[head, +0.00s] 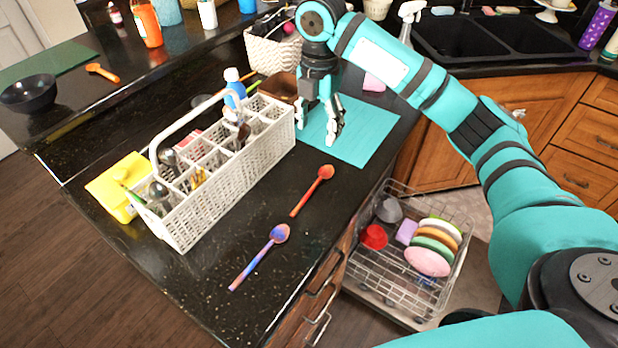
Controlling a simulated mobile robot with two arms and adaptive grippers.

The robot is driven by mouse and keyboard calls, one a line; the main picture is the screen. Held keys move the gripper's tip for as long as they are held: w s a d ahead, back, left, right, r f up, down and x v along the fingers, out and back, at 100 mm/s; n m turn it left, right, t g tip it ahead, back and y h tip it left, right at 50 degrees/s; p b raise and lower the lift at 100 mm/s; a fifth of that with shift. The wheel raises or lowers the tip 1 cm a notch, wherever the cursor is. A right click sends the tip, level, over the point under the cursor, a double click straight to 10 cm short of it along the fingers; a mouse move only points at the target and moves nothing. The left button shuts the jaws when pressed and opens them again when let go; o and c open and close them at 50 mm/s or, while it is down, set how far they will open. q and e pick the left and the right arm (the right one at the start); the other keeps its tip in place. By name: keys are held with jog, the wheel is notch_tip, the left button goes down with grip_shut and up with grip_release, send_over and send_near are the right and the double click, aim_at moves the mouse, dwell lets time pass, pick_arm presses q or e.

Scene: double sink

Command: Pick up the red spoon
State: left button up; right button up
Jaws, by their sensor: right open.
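The red spoon (311,191) lies flat on the black counter, right of the white basket caddy. Its bowl points to the back right and its handle toward the front left. My right gripper (318,122) points down behind the spoon, over the left part of the teal mat (365,133). Its fingers are apart with nothing between them, and it does not touch the spoon. The exact height above the mat is hard to tell. My left gripper is not in view.
A white caddy (215,205) with utensils and bottles stands left of the spoon. A purple-blue spoon (258,258) lies in front. A brown container (279,87) stands left of my right gripper. An open dishwasher rack (385,284) sits below the counter's right edge.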

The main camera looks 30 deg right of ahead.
jog(key=f, duration=0.2)
jog(key=f+p, duration=0.1)
jog(key=f, duration=0.1)
jog(key=s+f, duration=0.1)
jog(key=f, duration=0.2)
jog(key=shift+d, duration=0.1)
jog(key=p, duration=0.2)
send_over(320, 179)
notch_tip(320, 179, down, 4)
jog(key=shift+f, duration=0.2)
notch_tip(320, 179, down, 4)
jog(key=shift+d+r, duration=0.1)
jog(key=shift+r, duration=0.15)
jog(key=shift+f, duration=0.2)
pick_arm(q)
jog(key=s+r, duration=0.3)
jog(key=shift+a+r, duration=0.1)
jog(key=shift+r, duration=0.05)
pick_arm(e)
jog(key=c, duration=1.1)
